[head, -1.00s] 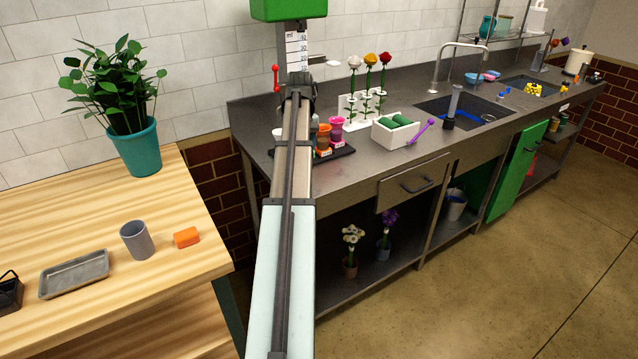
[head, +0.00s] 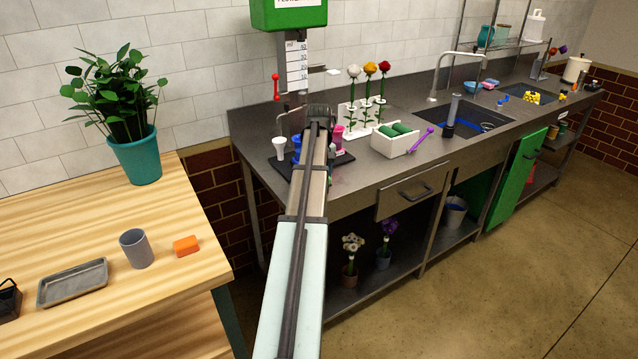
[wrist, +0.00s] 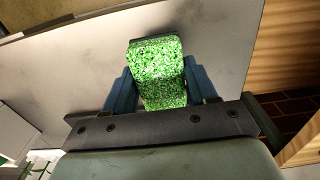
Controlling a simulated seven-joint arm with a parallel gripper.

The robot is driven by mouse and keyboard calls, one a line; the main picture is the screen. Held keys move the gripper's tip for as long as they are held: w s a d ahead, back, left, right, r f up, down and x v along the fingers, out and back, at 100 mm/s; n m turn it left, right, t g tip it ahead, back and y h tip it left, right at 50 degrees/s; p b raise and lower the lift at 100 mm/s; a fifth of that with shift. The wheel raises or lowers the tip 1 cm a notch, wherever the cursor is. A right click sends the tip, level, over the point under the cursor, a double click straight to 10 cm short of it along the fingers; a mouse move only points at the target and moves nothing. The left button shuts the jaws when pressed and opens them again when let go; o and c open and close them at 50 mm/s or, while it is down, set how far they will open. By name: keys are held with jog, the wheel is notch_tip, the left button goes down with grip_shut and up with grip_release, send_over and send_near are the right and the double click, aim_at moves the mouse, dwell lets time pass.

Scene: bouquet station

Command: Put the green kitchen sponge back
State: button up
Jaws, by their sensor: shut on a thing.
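In the wrist view a speckled green and white sponge (wrist: 158,75) sits between the two blue fingers of my gripper (wrist: 161,88). The fingers are shut on its sides. A grey metal surface shows behind the sponge; I cannot tell whether they touch. In the head view my arm reaches to the left part of the steel counter, and its end hides my gripper and the sponge there.
A black tray (head: 343,160) with cups lies near the arm's end. To its right are a flower rack (head: 352,132), a white box (head: 385,147) with green rolls and a purple tool (head: 421,140). A sink (head: 478,128) lies farther right. A wooden table (head: 190,225) is at the left.

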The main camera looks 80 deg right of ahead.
jog(key=shift+f, duration=1.45)
jog(key=shift+f, duration=0.1)
jog(key=o, duration=1)
notch_tip(320, 180, up, 12)
jog(key=shift+r, duration=0.1)
